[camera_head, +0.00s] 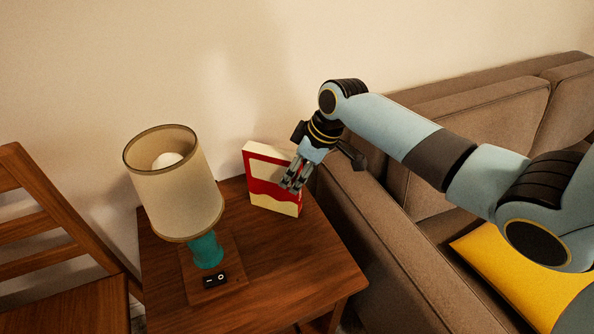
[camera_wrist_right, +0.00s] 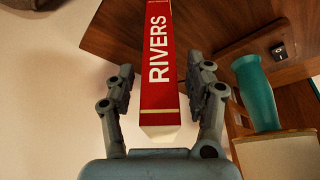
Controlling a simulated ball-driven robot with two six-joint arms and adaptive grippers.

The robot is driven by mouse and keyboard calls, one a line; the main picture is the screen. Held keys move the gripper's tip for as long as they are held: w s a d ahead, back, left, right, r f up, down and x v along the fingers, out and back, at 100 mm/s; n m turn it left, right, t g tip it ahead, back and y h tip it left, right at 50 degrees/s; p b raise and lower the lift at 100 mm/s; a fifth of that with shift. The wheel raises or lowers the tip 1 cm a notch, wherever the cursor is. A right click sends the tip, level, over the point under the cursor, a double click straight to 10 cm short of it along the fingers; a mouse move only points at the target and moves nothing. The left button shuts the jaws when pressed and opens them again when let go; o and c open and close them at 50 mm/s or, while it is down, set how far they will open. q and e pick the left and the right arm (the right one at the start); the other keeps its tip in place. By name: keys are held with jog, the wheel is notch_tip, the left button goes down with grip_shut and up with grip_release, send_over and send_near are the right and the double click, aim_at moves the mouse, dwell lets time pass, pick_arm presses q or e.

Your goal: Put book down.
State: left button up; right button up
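The book (camera_head: 261,188) is red and cream and stands upright on the wooden side table (camera_head: 300,285), near its back right corner. Its red spine, lettered RIVERS, shows in the right wrist view (camera_wrist_right: 158,60). My right gripper (camera_head: 291,186) is at the book's right side, coming from above right. In the wrist view its two fingers (camera_wrist_right: 161,75) are spread, one on each side of the spine, with a visible gap on both sides. The gripper hides part of the book in the head view. My left gripper is not in view.
A lamp with a cream shade (camera_head: 175,185) and teal base (camera_head: 206,250) stands left of the book. Its switch (camera_head: 215,280) is in front. A brown sofa (camera_head: 385,235) adjoins the table at right; a wooden chair (camera_head: 60,235) is at left. The table's front right is clear.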

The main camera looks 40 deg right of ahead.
jog(key=p+v, duration=0.2)
jog(key=v, duration=1)
dwell(0.5)
